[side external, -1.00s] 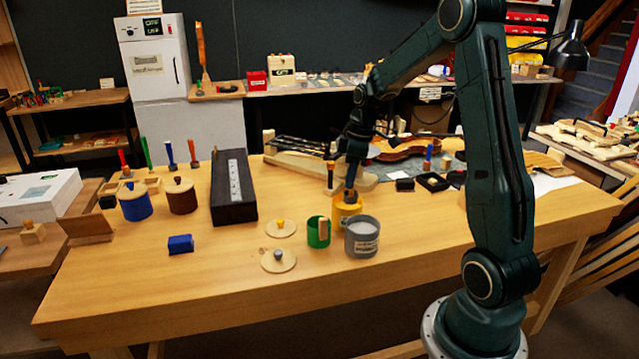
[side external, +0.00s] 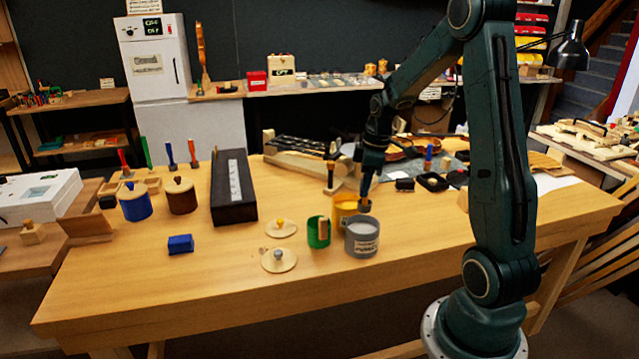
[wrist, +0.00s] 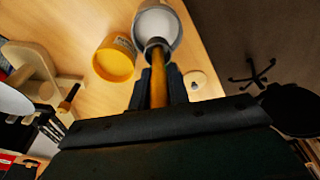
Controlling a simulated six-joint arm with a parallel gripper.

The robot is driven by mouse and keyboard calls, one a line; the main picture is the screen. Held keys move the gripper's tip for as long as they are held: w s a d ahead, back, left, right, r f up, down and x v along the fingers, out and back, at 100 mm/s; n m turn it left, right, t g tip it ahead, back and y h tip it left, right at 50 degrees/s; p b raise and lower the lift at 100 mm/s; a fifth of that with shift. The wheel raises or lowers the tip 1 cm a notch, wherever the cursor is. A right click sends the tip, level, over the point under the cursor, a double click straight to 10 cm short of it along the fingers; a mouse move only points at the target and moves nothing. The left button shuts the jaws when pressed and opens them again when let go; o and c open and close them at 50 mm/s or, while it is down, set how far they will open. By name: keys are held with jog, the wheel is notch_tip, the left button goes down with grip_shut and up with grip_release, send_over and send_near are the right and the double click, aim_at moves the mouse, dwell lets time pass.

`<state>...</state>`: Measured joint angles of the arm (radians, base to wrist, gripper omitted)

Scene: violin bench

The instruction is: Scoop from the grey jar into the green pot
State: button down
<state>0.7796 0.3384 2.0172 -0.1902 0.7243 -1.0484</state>
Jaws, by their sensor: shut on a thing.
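My gripper (side external: 369,172) is shut on the handle of a scoop (wrist: 159,88) and points down. The scoop's small cup (side external: 364,205) hangs just above the back rim of the grey jar (side external: 361,240); in the wrist view the cup overlaps the mouth of the grey jar (wrist: 158,18). Pale material shows inside the jar; what the cup holds cannot be made out. The green pot (side external: 318,233) stands open just left of the grey jar. It is not clearly visible in the wrist view.
A yellow pot (side external: 344,206) stands close behind the grey jar, also in the wrist view (wrist: 114,62). Two lids, one with a yellow knob (side external: 281,228) and one with a grey knob (side external: 279,260), lie left of the green pot. A blue block (side external: 180,244) lies farther left.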

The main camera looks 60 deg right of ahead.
aim_at(364, 202)
jog(key=shift+f, duration=5.4)
jog(key=shift+r, duration=0.1)
jog(key=shift+r, duration=6.8)
jog(key=shift+w, duration=0.15)
jog(key=w+a+f, duration=0.1)
jog(key=w+a, duration=0.1)
jog(key=w, duration=0.4)
jog(key=w+a+f, duration=0.1)
jog(key=w+a, duration=0.1)
jog(key=w, duration=0.4)
jog(key=shift+f, duration=0.4)
jog(key=shift+a+f, duration=0.1)
jog(key=shift+f, duration=0.1)
